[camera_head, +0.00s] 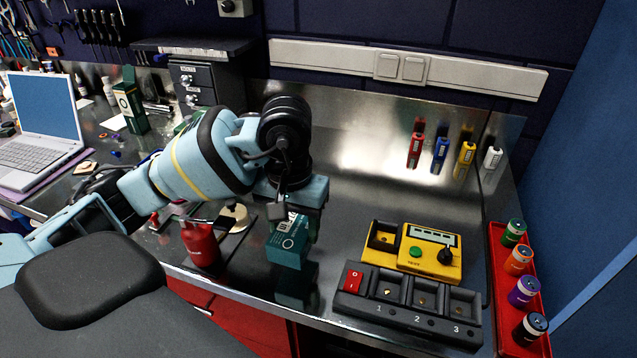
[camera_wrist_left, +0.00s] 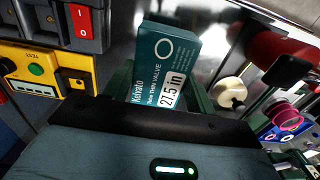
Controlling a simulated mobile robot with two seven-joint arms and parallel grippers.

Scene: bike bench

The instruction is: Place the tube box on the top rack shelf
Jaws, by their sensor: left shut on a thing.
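The tube box (camera_head: 287,243) is a teal carton with white print. It hangs below my left gripper (camera_head: 290,212), which is shut on it, just above the steel bench top. A dark reflection shows beneath it. In the left wrist view the tube box (camera_wrist_left: 165,62) shows its white ring and "27.5 in" label, with its lower end between the fingers of my left gripper (camera_wrist_left: 160,100). No rack shelf can be made out for certain. My right gripper is not in view.
A yellow tester (camera_head: 412,250) and a black numbered charger dock (camera_head: 408,306) lie right of the box. A red bottle (camera_head: 201,244) stands left. A red tray (camera_head: 500,275) holds several cylinders. A laptop (camera_head: 42,115), a green box (camera_head: 130,104) and a drawer cabinet (camera_head: 208,80) stand farther back.

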